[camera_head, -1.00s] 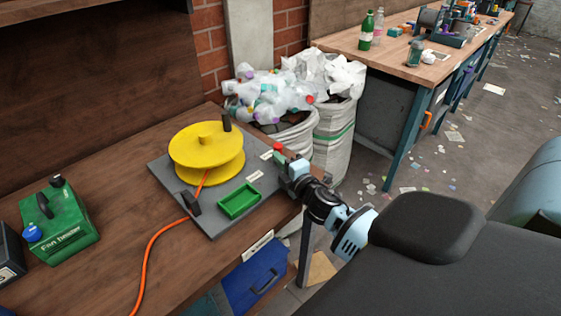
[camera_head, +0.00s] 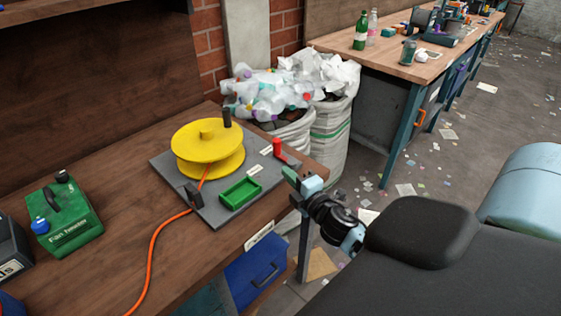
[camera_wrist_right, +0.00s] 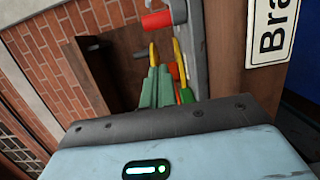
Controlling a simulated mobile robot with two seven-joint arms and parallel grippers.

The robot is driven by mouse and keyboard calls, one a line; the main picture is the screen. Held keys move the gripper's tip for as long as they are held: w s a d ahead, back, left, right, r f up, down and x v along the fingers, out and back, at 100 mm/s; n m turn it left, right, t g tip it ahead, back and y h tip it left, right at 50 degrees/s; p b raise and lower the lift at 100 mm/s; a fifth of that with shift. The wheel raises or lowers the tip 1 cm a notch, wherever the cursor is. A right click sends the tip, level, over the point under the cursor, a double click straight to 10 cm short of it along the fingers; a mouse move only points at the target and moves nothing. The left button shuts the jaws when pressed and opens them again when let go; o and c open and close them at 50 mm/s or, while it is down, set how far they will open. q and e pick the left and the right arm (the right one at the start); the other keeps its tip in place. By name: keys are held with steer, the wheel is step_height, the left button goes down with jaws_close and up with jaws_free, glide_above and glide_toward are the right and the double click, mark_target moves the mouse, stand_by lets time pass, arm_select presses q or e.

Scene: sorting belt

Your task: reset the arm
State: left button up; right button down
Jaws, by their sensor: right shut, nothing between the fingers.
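My right gripper (camera_head: 289,176) is at the right front edge of the wooden bench (camera_head: 140,205), just beside the grey board (camera_head: 205,212). Its green fingers (camera_wrist_right: 158,88) are together and empty in the right wrist view. The board carries a yellow spool (camera_head: 207,150) with an orange cord, a green tray (camera_head: 240,192) and a red peg (camera_head: 277,147). The red peg also shows in the right wrist view (camera_wrist_right: 157,21), close to the fingers. My left gripper is out of view.
A green fan heater box (camera_head: 68,220) stands at the bench's left. Sacks of plastic bottles (camera_head: 270,95) and white waste (camera_head: 325,75) stand behind the bench's right end. A blue drawer box (camera_head: 257,272) sits under the bench. A second bench (camera_head: 385,55) is at the back right.

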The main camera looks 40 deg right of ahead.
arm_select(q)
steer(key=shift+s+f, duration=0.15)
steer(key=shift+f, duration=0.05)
arm_select(e)
steer(key=shift+s+a, duration=0.2)
steer(key=shift+s, duration=0.8)
steer(key=shift+s+a, duration=0.15)
steer(key=shift+s, duration=0.85)
